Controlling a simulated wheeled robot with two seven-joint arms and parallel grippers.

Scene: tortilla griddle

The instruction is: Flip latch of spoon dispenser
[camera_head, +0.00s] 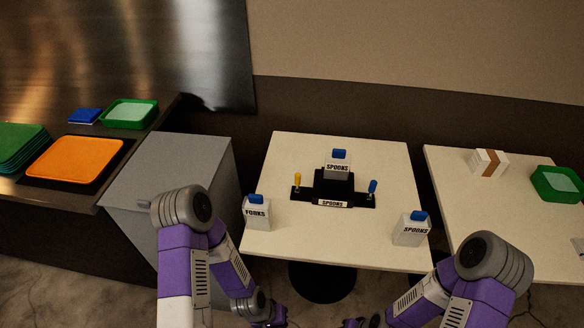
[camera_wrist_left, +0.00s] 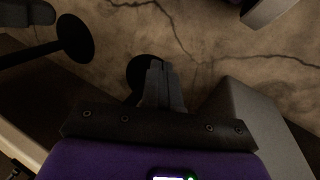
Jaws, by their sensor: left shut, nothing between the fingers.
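The black spoon dispenser (camera_head: 361,200) stands on the middle of the cream table, with a white "SPOONS" label on its front. A white box marked "SPOONS" with a blue top (camera_head: 338,165) sits on it. A yellow-handled lever (camera_head: 297,180) stands at its left end and a blue-handled lever (camera_head: 373,187) at its right end; I cannot tell which is the latch. My left gripper (camera_wrist_left: 162,84) is shut and empty, pointing at the floor below the table's front edge. My right gripper is only partly visible at the bottom edge of the head view; its fingers are unclear.
A "FORKS" box (camera_head: 257,213) and another "SPOONS" box (camera_head: 411,229) stand at the table's front corners. The cream table (camera_head: 290,240) is clear in front of the dispenser. A grey cabinet (camera_head: 180,160) is left; a second table (camera_head: 480,205) is right.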

